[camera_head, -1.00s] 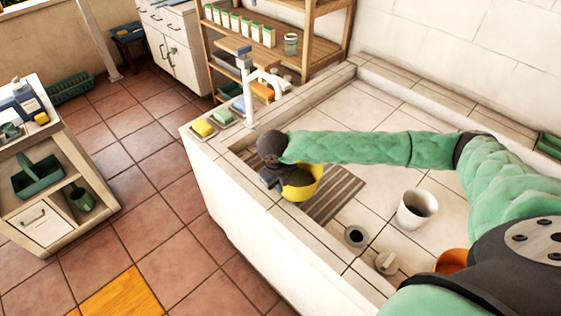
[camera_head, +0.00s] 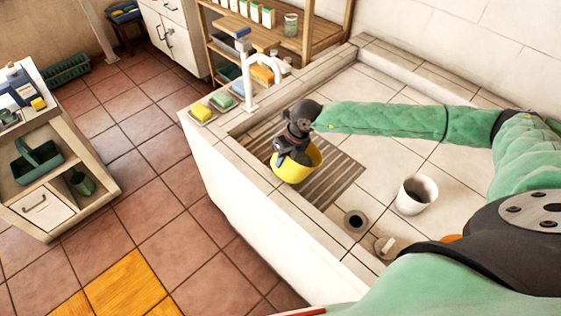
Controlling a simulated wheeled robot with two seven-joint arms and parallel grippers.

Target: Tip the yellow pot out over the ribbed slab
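The yellow pot (camera_head: 297,170) is at the left part of the basin, over the near-left end of the ribbed slab (camera_head: 335,183). It looks roughly upright, perhaps slightly tilted. My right gripper (camera_head: 291,155) reaches in from the right and points down at the pot's rim. Its fingers are at the rim and partly hidden by the pot, and the pot has travelled with it, so it appears shut on the pot. The pot's contents are hidden by the gripper. The ribbed slab lies flat in the basin, grey-brown with grooves. My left gripper is out of view.
A white cup (camera_head: 415,195) stands in the basin, right of the slab. A drain hole (camera_head: 355,221) and a pale stopper-like object (camera_head: 385,246) lie nearer. A white faucet (camera_head: 262,80) rises behind the slab. Sponges (camera_head: 201,112) sit on the basin's left ledge.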

